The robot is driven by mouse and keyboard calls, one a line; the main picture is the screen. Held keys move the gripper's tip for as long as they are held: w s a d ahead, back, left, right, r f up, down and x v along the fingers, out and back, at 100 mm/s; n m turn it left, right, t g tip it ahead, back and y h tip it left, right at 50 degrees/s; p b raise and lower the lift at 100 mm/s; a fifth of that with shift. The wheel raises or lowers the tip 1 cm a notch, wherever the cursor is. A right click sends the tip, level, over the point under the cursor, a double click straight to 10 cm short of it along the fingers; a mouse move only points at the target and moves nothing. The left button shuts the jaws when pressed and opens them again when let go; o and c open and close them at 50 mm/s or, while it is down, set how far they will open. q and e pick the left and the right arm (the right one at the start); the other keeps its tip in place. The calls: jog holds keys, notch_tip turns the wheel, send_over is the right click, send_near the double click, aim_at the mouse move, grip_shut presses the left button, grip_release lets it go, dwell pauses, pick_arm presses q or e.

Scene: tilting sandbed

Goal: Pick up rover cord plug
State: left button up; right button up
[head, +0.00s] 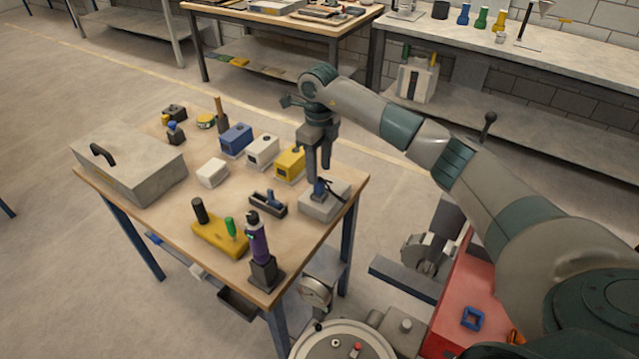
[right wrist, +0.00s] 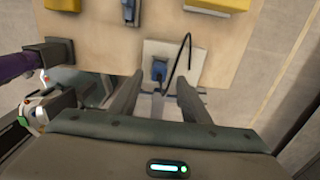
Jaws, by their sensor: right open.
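The blue plug (head: 319,187) with a thin black cord stands on a light grey block (head: 312,206) near the right edge of the wooden table. In the right wrist view the blue plug (right wrist: 159,70) sits on the block, and the black cord arcs up and to its right. My right gripper (head: 319,177) points down over the plug. In the right wrist view its two fingers (right wrist: 158,90) are apart, one to each side of the plug, with nothing between them. I cannot tell whether a finger touches it. My left gripper is out of view.
A dark tray with a blue part (head: 267,204) lies left of the block. Yellow (head: 290,163), white and blue boxes stand behind. A grey lidded case (head: 130,166) fills the left side.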

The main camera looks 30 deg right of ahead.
aim_at(320, 178)
jog(key=shift+f, duration=0.25)
jog(key=shift+s+f+p, duration=0.1)
jog(key=shift+f+p, duration=0.5)
jog(key=shift+p, duration=0.1)
notch_tip(320, 178, down, 3)
jog(key=shift+r+p, duration=0.1)
jog(key=shift+p, duration=0.7)
jog(key=shift+f, duration=0.6)
grip_shut()
